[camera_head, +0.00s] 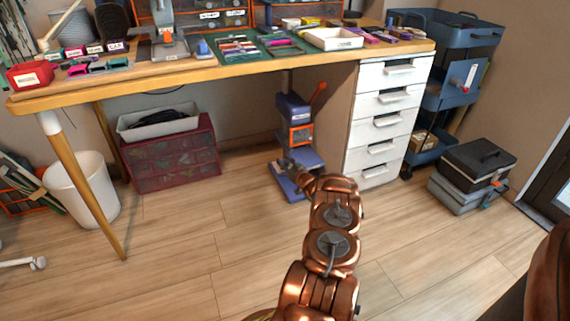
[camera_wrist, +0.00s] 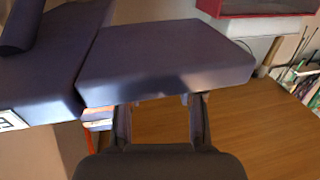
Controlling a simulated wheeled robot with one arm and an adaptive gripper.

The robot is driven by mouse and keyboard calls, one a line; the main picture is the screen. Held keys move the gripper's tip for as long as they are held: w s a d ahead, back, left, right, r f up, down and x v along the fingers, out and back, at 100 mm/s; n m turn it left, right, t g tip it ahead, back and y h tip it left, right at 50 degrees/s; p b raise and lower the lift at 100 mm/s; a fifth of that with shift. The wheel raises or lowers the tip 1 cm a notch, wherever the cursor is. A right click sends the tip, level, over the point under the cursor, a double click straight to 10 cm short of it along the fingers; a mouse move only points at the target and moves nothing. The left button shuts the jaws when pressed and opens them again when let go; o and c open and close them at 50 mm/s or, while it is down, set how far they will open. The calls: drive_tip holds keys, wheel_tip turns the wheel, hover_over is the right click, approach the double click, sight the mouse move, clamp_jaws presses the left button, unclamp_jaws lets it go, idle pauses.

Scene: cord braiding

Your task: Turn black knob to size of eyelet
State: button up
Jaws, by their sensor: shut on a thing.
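A blue-purple eyelet press (camera_head: 293,112) with an orange lever stands on the floor under the workbench in the head view. My gripper (camera_head: 288,165) reaches in low at the press, just above its base. In the wrist view the press's blue-purple body (camera_wrist: 165,60) fills the upper middle. There the fingers of my gripper (camera_wrist: 160,105) stand apart, and their tips are hidden behind the near blue-purple block. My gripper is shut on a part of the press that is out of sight. I cannot make out the black knob in either view.
The workbench (camera_head: 200,72) stands over the press, with a white drawer unit (camera_head: 385,120) close on its right. A dark red drawer box (camera_head: 175,155) is to the left, and a white bin (camera_head: 82,188) is farther left. The wooden floor in front is clear.

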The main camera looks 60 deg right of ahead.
drive_tip(key=shift+y, duration=0.3)
drive_tip(key=o, duration=1.2)
drive_tip(key=shift+c, duration=0.2)
drive_tip(key=shift+s, duration=0.15)
drive_tip(key=v, duration=1.1)
drive_tip(key=shift+s+a, duration=0.15)
drive_tip(key=shift+s, duration=0.15)
drive_tip(key=shift+f, duration=0.1)
